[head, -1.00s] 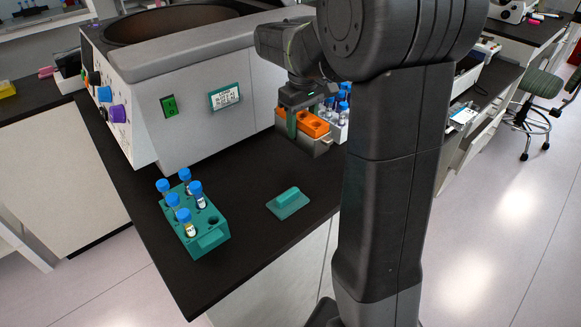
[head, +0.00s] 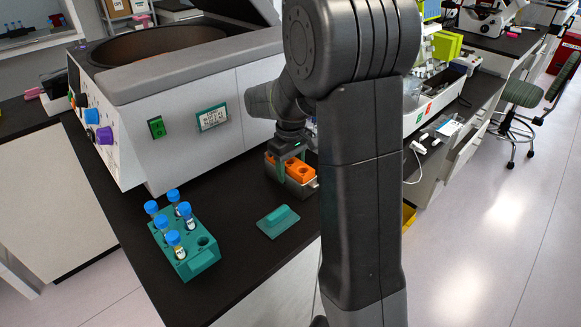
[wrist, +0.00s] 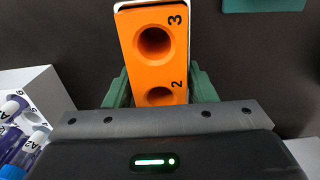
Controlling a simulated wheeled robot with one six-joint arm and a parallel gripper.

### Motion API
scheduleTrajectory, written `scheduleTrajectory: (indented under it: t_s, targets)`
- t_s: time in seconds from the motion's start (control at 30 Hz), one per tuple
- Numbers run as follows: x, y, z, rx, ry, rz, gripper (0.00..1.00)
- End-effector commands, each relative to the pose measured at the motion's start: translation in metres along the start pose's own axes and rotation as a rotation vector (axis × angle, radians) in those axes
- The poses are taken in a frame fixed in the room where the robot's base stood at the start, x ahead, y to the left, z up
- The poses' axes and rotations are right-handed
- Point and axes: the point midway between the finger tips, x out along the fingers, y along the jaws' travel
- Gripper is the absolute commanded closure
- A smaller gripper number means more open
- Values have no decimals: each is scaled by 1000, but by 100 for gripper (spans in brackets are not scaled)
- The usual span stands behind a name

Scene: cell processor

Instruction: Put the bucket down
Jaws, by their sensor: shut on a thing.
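The bucket (head: 299,187) is a grey metal holder with an orange numbered insert (head: 303,170). In the head view it is at or just above the black bench, behind the green lid-like piece; I cannot tell if it touches. My gripper (head: 286,158) is above it, pointing down and shut on it. In the wrist view the green fingers (wrist: 160,88) flank the orange insert (wrist: 155,15), which shows round holes marked 2 and 3. The bucket's near end is hidden by the gripper body there.
A green lid-like piece (head: 278,221) and a green rack (head: 196,261) with several blue-capped tubes lie on the bench (head: 240,262). The centrifuge (head: 180,140) stands behind. A white rack (wrist: 35,95) with tubes is left in the wrist view. Bare bench surrounds the green piece.

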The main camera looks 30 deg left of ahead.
Motion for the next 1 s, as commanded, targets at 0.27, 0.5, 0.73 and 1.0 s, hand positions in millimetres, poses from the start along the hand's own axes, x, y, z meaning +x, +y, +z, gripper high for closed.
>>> scheduleTrajectory:
  t_s: [0.27,0.5,0.73,1.0]
  targets:
    - [0,0,0,0,-1,0,27]
    - [-7,0,0,0,1,0,27]
    - [-49,0,-1,0,4,2,27]
    - [-103,0,-1,0,3,1,27]
